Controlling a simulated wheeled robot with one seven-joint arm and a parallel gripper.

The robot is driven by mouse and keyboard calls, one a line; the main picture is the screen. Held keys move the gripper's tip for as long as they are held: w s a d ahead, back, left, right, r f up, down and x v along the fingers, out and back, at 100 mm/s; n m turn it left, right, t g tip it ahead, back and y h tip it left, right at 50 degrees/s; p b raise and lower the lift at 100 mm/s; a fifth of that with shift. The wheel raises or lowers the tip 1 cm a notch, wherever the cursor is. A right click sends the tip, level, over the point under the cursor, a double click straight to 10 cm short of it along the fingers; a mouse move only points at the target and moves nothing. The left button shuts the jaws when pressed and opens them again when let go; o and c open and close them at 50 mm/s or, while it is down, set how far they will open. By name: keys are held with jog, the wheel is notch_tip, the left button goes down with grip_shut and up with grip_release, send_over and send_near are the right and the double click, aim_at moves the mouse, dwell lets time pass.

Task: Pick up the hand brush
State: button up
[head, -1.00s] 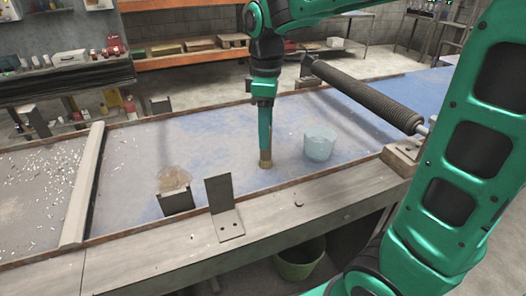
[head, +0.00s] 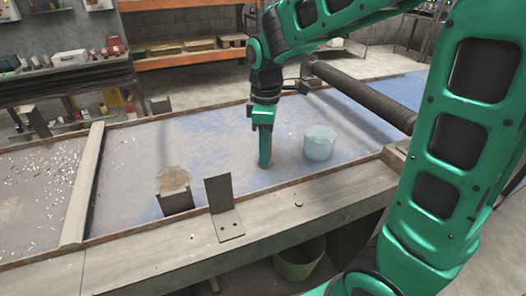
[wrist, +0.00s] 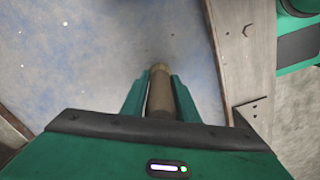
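The hand brush seems to be the brown, rod-like thing (wrist: 160,92) between my fingers in the wrist view; only this part shows, and no bristles can be made out. My gripper (head: 265,160) points down at the blue-grey table surface in the head view, left of the clear bucket. In the wrist view my gripper (wrist: 160,88) has one green finger on each side of the brown piece. The fingers lie very close to it; whether they press on it cannot be told. In the head view the fingers mostly hide it.
A clear bucket (head: 319,142) stands close to the right of my gripper. A dark roller (head: 362,95) is behind it. A metal bracket (head: 222,205) stands on the front rail.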

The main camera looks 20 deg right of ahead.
jog(key=c, duration=0.3)
jog(key=shift+c, duration=0.3)
jog(key=shift+r, duration=0.1)
jog(key=shift+r, duration=0.6)
notch_tip(320, 180, up, 3)
jog(key=shift+w+r, duration=0.1)
jog(key=a+r, duration=0.6)
jog(key=a, duration=0.5)
jog(key=shift+a+r, duration=0.2)
jog(key=shift+a, duration=0.15)
